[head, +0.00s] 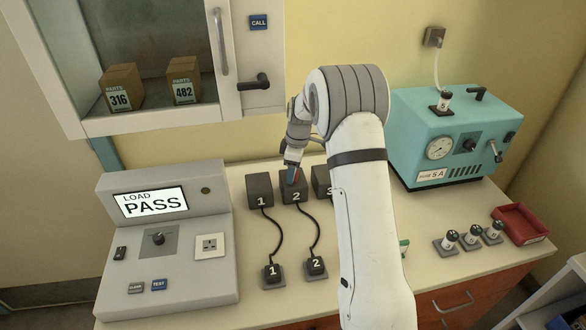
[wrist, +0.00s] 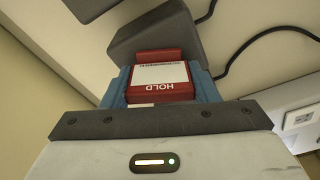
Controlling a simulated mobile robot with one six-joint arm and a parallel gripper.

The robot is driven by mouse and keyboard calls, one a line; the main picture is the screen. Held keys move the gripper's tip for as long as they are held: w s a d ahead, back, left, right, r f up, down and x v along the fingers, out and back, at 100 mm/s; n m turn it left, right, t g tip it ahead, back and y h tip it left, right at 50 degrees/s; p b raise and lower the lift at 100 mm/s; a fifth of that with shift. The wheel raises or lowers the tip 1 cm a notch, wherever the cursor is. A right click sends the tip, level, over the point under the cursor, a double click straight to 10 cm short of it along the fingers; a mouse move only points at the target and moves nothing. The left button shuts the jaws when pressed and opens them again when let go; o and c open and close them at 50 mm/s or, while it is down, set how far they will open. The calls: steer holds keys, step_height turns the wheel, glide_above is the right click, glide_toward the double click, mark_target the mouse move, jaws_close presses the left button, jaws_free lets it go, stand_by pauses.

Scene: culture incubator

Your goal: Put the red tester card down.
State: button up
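The red tester card (wrist: 161,80) shows in the wrist view with a white label and the word HOLD, upside down there. My gripper (head: 292,168) has its blue fingers on both sides of the card and is shut on it. In the head view my gripper is just above and in front of the dark box marked 2 (head: 294,196), with only a speck of red showing. In the wrist view a dark box (wrist: 150,38) lies just beyond the card. I cannot tell whether the card touches it.
The load tester (head: 165,245) reading PASS stands at left. Box 1 (head: 259,190) and box 3 (head: 321,182) flank box 2; cables run to plugs in front. A teal machine (head: 450,135), several small capped holders and a red tray (head: 520,224) are at right.

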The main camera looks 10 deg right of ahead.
mark_target(297, 177)
steer(key=o, duration=0.5)
steer(key=r, duration=0.4)
steer(key=d+r, duration=0.1)
steer(key=r, duration=0.3)
steer(key=r+b, duration=0.1)
steer(key=r, duration=0.3)
steer(key=shift+s+d+r, duration=0.15)
steer(key=shift+s, duration=0.15)
